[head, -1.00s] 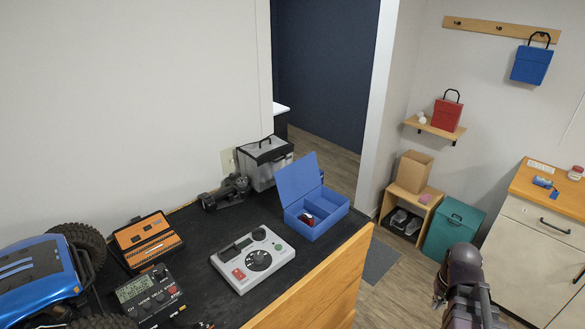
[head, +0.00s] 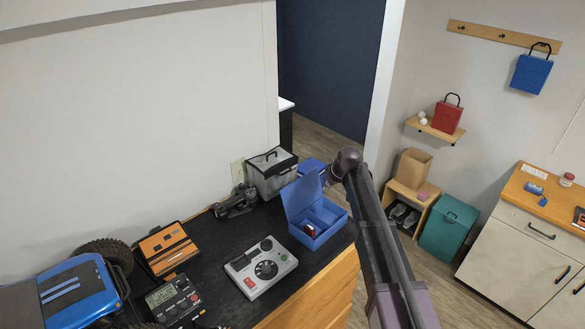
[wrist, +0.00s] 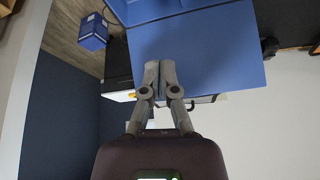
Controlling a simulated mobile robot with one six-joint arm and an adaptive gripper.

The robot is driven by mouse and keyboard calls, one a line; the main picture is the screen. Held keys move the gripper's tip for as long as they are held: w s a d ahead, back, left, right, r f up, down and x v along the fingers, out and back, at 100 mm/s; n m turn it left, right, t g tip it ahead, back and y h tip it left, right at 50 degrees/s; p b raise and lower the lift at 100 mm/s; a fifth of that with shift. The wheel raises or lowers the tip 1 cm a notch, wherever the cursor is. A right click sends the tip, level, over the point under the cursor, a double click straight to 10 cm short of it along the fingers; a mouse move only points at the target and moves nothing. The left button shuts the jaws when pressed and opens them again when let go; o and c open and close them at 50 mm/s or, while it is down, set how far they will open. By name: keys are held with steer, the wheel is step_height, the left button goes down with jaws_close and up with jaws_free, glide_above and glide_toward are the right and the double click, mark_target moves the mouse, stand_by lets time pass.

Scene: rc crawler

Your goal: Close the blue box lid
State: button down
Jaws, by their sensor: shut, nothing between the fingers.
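The blue box (head: 327,233) sits on the black bench top near its right end. Its blue lid (head: 297,197) stands open, tilted up at the box's left-rear side. A small red item (head: 309,230) lies in a front compartment. In the wrist view the lid (wrist: 215,50) is a large blue panel across the top. My gripper (wrist: 159,64) is shut and empty, its fingertips overlapping the panel's left part. I cannot tell whether they touch it. In the head view my arm reaches in from the lower right, its end beside the box; the fingertips are not clear there.
A grey control unit (head: 262,267) lies left of the box. Another blue container (head: 312,166) shows beyond. The blue crawler (head: 72,293) is at far left. Open floor lies right of the bench.

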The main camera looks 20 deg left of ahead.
mark_target(300, 192)
steer(key=a+r+n+p, duration=0.1)
steer(key=a+r, duration=0.1)
steer(key=a, duration=0.2)
steer(key=w+a+r+y+p, duration=0.1)
steer(key=a, duration=0.4)
steer(key=a+r+n+p, duration=0.1)
steer(key=a+r, duration=0.1)
steer(key=a, duration=0.2)
steer(key=shift+w+a+r+n, duration=0.25)
steer(key=shift+w+r+n, duration=0.05)
steer(key=shift+f, duration=0.1)
steer(key=b+x, duration=0.9)
steer(key=x, duration=0.1)
steer(key=shift+s+d+r+p, duration=0.1)
steer(key=shift+s+d+p, duration=0.15)
steer(key=shift+d, duration=0.35)
steer(key=shift+s+d+r+p, duration=0.2)
steer(key=shift+s+d, duration=0.1)
steer(key=shift+d, duration=0.3)
steer(key=shift+s+d+r+p, duration=0.1)
steer(key=shift+s+d+p, duration=0.15)
steer(key=shift+d, duration=0.35)
steer(key=shift+s+y, duration=0.25)
steer(key=shift+y, duration=0.05)
